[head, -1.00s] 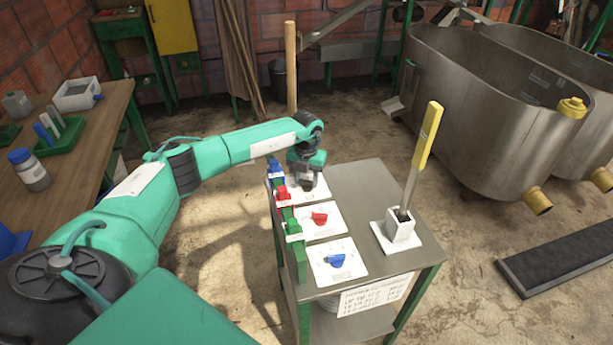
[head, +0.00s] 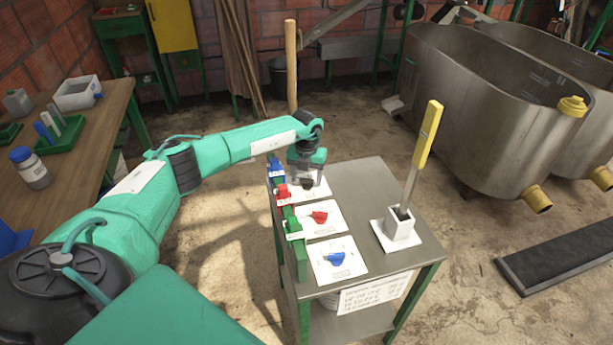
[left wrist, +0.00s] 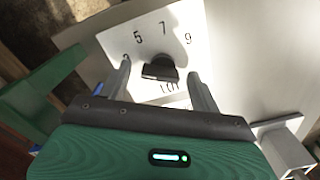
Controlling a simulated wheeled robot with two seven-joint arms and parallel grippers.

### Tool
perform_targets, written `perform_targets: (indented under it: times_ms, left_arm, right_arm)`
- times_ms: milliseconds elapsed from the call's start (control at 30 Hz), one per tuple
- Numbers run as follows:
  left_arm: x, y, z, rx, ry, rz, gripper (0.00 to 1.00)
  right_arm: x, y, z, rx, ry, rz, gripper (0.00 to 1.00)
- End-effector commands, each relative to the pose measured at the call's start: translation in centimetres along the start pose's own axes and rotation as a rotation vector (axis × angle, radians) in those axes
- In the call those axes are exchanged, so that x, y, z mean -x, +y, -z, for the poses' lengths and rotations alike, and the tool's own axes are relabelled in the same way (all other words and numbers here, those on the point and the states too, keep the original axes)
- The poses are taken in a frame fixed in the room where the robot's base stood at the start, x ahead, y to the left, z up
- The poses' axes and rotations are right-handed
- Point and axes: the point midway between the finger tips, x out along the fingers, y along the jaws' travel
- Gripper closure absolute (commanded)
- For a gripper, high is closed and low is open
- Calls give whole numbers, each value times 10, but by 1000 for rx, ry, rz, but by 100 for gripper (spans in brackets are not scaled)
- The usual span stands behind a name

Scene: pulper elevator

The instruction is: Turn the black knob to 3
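The black knob (left wrist: 158,70) sits on a white dial plate (left wrist: 105,40) in the left wrist view. The printed numbers 5, 7 and 9 are readable around it; another number to the left is partly hidden by a finger. I cannot tell exactly which number the knob points to. My left gripper (left wrist: 160,84) is open, with one finger on each side of the knob and visible gaps to it. My right gripper is not in view.
Plates with a red knob (head: 319,217) and a blue knob (head: 335,258) lie nearer on the cart. Blue, red and green clips line its left edge.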

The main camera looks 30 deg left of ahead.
Motion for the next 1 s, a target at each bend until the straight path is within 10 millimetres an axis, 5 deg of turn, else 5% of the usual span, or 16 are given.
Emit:
perform_targets:
  times_ms: [267,700,1000]
  left_arm:
    - [13,0,0,-1,-1,1,36]
    - [108,0,-1,-1,-3,2,36]
    - [137,0,0,0,0,0,36]
  right_arm:
    - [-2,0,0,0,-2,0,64]
    - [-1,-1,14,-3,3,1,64]
    - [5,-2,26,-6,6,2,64]
